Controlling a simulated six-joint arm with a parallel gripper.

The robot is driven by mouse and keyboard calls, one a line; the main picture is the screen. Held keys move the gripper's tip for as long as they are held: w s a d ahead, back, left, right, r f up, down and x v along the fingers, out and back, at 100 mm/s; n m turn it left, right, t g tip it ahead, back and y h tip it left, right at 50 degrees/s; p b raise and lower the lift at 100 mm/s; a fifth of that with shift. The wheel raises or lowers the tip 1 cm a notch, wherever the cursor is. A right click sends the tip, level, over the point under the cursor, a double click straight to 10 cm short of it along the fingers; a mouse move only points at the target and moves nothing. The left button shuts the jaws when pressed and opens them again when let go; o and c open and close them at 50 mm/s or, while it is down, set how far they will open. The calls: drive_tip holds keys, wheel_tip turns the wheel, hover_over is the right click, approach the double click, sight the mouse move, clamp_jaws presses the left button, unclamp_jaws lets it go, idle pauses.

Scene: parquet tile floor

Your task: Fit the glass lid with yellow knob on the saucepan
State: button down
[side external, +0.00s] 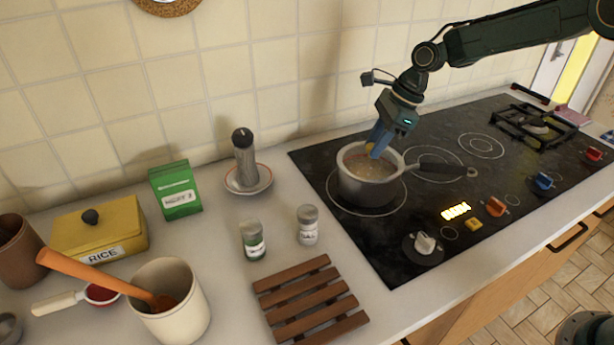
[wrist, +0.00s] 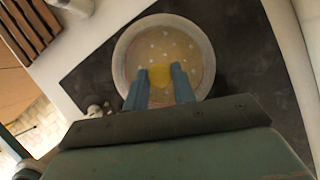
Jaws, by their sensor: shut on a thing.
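The saucepan (side external: 362,191) stands on the front-left cooking zone of the black hob, its dark handle pointing right. My gripper (side external: 378,150) is directly over it, pointing down, with blue fingers. In the wrist view my gripper (wrist: 160,75) is shut on the yellow knob (wrist: 160,77) of the glass lid. The clear lid (wrist: 165,45) shows as a pale disc lined up with the pan's round opening. The lid lies at or very near the pan's rim; I cannot tell whether it is fully seated.
The black hob (side external: 330,168) has knobs along its front and a gas burner grate (side external: 535,122) at right. Left on the counter are two shakers (side external: 307,225), a wooden trivet (side external: 310,302), a cream pot (side external: 180,320), a green box (side external: 176,190) and a yellow rice box (side external: 100,230).

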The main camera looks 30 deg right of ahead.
drive_tip(key=shift+f, duration=0.15)
drive_tip(key=c, duration=1.1)
unclamp_jaws()
drive_tip(key=v, duration=1.3)
drive_tip(key=shift+d+r, duration=0.15)
drive_tip(key=shift+r, duration=0.25)
drive_tip(key=shift+s, duration=0.1)
